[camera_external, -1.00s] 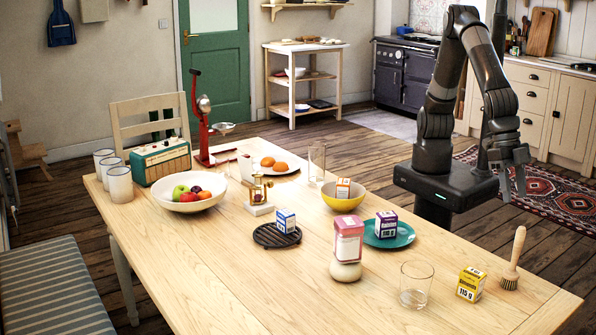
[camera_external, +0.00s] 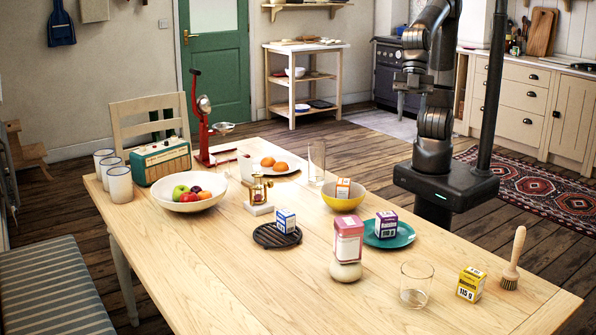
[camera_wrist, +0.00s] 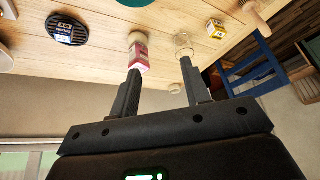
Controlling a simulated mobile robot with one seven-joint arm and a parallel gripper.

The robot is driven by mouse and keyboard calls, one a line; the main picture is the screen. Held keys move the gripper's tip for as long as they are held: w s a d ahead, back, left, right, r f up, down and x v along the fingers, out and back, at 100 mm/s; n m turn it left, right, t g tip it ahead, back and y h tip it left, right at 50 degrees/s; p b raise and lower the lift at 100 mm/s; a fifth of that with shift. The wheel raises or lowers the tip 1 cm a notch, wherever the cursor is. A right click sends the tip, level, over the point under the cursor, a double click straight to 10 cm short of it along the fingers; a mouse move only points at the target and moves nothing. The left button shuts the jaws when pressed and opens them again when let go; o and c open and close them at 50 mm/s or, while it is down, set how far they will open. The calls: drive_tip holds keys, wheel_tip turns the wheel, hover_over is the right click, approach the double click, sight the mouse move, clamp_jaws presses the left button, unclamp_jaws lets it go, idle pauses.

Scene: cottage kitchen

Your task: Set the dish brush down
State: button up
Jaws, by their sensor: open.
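The dish brush (camera_external: 513,258) has a pale wooden handle and stands upright on its bristles at the right end of the table (camera_external: 300,292). Part of it shows at the top right of the wrist view (camera_wrist: 254,10). My gripper (camera_external: 412,88) is raised behind the table, well away from the brush.
A yellow box (camera_external: 471,284) and a clear glass (camera_external: 416,283) stand left of the brush. The table's front middle is clear.

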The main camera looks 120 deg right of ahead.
drive_tip(key=s+d+m+t+h, duration=0.1)
drive_tip(key=s+d+m, duration=0.3)
drive_tip(key=d, duration=0.6)
drive_tip(key=s+d+f+m+h, duration=0.1)
drive_tip(key=s+d+m+h, duration=0.1)
drive_tip(key=s+d, duration=0.7)
drive_tip(key=shift+d+f+m+t, duration=0.2)
drive_tip(key=shift+d+m+t, duration=0.2)
drive_tip(key=shift+m, duration=0.5)
drive_tip(key=shift+s, duration=0.1)
